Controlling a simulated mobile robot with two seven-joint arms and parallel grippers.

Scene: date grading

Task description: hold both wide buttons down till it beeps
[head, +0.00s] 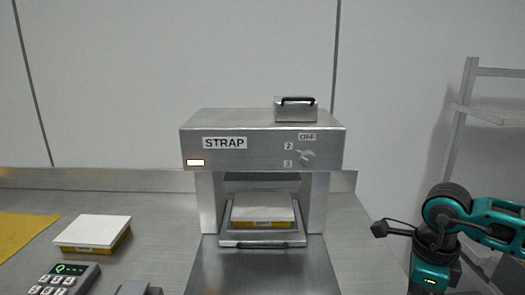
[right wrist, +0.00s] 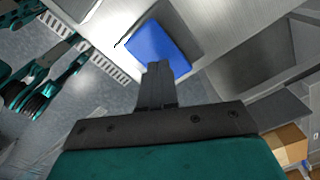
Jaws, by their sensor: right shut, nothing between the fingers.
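The grey metal STRAP machine (head: 262,148) stands on the bench in the head view. A dial (head: 307,157) marked OFF, 2 and 3 and a small lit white rectangle (head: 195,163) are on its front. A white-topped yellow box (head: 262,208) sits in its opening. I can make out no wide buttons in the head view. My right gripper (right wrist: 157,70) is shut and empty in the right wrist view, close to a flat blue block (right wrist: 158,43); I cannot tell whether they touch or what the block is. My left gripper is not in view.
A second white-topped yellow box (head: 92,232), a keypad device (head: 64,279) and a yellow mat (head: 22,230) lie on the left. A small metal box with a black handle (head: 296,111) sits on the machine. A rack (head: 458,130) stands right.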

